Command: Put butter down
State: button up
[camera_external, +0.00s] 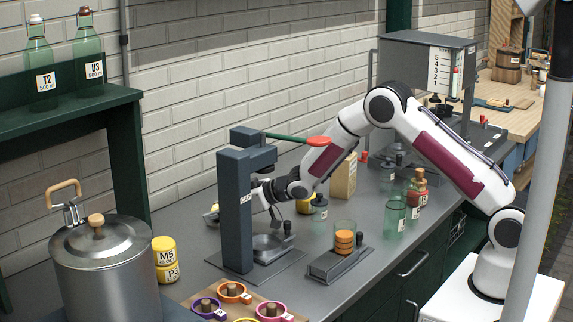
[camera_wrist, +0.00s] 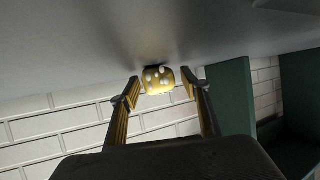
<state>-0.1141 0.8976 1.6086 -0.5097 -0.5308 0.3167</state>
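A small yellow lump with pale spots (camera_wrist: 157,80), which looks like the butter, is at the grey counter surface in the wrist view. My gripper (camera_wrist: 160,84) has one finger on each side of it, with narrow gaps visible between the lump and the fingertips. The fingers are apart and do not appear to press on it. In the external view my gripper is largely hidden behind the dark upright press (camera_external: 236,215). A bit of yellow (camera_external: 214,208) shows just left of the press, but I cannot tell whether it is the lump or a finger pad.
The press has a green-handled lever with a red knob (camera_external: 319,141). Orange discs in a glass (camera_external: 345,238) stand right of the press. A brick wall (camera_external: 185,130) backs the counter.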

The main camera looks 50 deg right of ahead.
jog(key=shift+r, duration=0.2)
dwell(0.3)
jog(key=shift+s+d+r, duration=0.15)
jog(key=shift+s+d, duration=0.05)
jog(key=shift+s, duration=0.2)
jog(key=shift+v, duration=3.3)
jog(key=shift+r, duration=0.1)
jog(key=shift+s+a+r, duration=0.1)
jog(key=shift+s+r, duration=0.25)
jog(key=shift+r, duration=0.15)
jog(key=s+d+r+m+g+h, duration=0.1)
jog(key=s+d+r+m+h, duration=0.1)
jog(key=s+d+r, duration=0.55)
jog(key=s+d+r+m+g+h, duration=0.1)
jog(key=s+d+r+h, duration=0.25)
jog(key=s+r, duration=0.55)
jog(key=s+d+m+g, duration=0.1)
jog(key=s+g, duration=0.3)
jog(key=s, duration=2.8)
jog(key=shift+d+f+m+y, duration=0.35)
jog(key=shift+d+f, duration=0.1)
jog(key=shift+d, duration=0.15)
